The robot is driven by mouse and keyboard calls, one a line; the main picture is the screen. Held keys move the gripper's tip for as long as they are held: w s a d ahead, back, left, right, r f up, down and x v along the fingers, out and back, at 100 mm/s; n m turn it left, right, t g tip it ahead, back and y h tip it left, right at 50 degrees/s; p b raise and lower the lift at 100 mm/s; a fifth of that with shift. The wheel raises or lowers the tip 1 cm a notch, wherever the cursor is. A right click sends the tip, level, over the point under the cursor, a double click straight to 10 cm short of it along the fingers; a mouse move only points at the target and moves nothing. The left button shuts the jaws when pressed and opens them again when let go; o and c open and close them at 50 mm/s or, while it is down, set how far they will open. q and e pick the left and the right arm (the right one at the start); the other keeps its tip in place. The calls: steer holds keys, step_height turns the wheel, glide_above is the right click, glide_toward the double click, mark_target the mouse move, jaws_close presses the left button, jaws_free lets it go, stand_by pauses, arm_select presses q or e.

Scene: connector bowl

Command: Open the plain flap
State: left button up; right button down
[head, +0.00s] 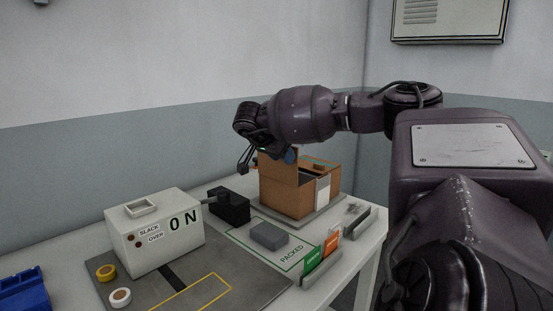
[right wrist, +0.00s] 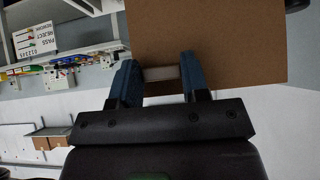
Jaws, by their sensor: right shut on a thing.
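A brown cardboard box (head: 283,193) stands on a grey plate at the back right of the table. A plain brown flap (head: 279,160) stands raised at its top, and part of the box's inside shows beside it. My right gripper (head: 281,153) is at the flap's upper edge, partly hidden by my own arm. In the right wrist view, its blue fingers (right wrist: 160,74) are shut on a pale tab at the edge of the plain flap (right wrist: 215,32). My left gripper is not in view.
A grey block (head: 269,236) lies in the PACKED outline. Green and orange cards (head: 321,253) stand in a holder near the table's right edge.

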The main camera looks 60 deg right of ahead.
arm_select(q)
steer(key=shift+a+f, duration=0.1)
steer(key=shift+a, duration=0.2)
arm_select(e)
steer(key=shift+a+f, duration=0.2)
steer(key=shift+f, duration=0.35)
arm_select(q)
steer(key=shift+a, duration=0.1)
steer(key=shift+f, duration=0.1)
arm_select(e)
steer(key=c, duration=1)
jaws_free()
steer(key=shift+c, duration=0.2)
steer(key=o, duration=0.4)
steer(key=shift+d+r, duration=0.1)
steer(key=shift+d, duration=0.1)
steer(key=shift+o, duration=0.2)
steer(key=shift+a+r, duration=0.1)
steer(key=shift+r, duration=0.15)
steer(key=shift+r, duration=0.1)
